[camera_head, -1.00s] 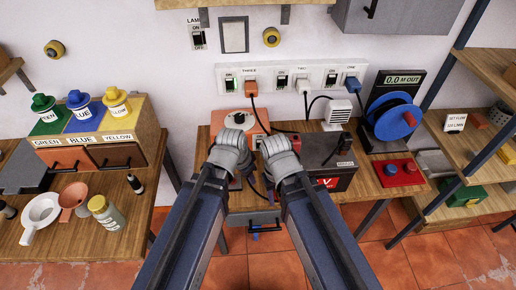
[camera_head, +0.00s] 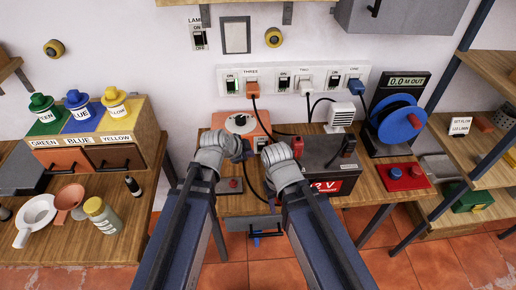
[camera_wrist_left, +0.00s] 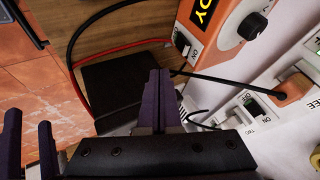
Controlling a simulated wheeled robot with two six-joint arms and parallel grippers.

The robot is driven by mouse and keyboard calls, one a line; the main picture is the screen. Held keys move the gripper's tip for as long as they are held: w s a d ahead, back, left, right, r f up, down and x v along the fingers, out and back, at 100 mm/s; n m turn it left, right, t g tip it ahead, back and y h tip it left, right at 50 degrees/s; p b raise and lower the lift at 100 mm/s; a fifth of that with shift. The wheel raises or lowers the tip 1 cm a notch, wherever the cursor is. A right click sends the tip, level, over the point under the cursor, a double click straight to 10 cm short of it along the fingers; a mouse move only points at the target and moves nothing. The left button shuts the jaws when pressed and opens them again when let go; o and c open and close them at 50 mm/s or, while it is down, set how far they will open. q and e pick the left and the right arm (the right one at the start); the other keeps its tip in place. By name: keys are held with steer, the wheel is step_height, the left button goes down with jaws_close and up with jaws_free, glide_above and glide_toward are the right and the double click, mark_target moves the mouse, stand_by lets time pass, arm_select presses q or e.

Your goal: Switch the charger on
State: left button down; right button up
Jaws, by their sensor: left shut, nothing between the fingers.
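The charger (camera_head: 240,122) is an orange and white box with a dark dial, at the back left of the bench. In the left wrist view the charger (camera_wrist_left: 222,28) shows a yellow lit display ending in "DY" and a rocker switch (camera_wrist_left: 183,43) marked ON. My left gripper (camera_head: 246,148) is in front of the charger. Its fingers (camera_wrist_left: 158,85) are shut and empty, and their tips point toward the switch but look apart from it.
A black battery (camera_head: 330,165) with a red label stands right of the charger. A wall socket strip (camera_head: 293,80) has an orange plug under THREE. Black and red cables run around the charger. A blue reel (camera_head: 400,122) and red pad (camera_head: 403,177) lie right.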

mark_target(261, 147)
arm_select(q)
steer(key=shift+w+f, duration=0.1)
steer(key=b+x, duration=0.8)
steer(key=x, duration=0.2)
steer(key=shift+w+f, duration=0.25)
steer(key=w, duration=0.1)
steer(key=w+r+p, duration=0.1)
steer(key=w, duration=0.1)
steer(key=shift+w+a+r, duration=0.2)
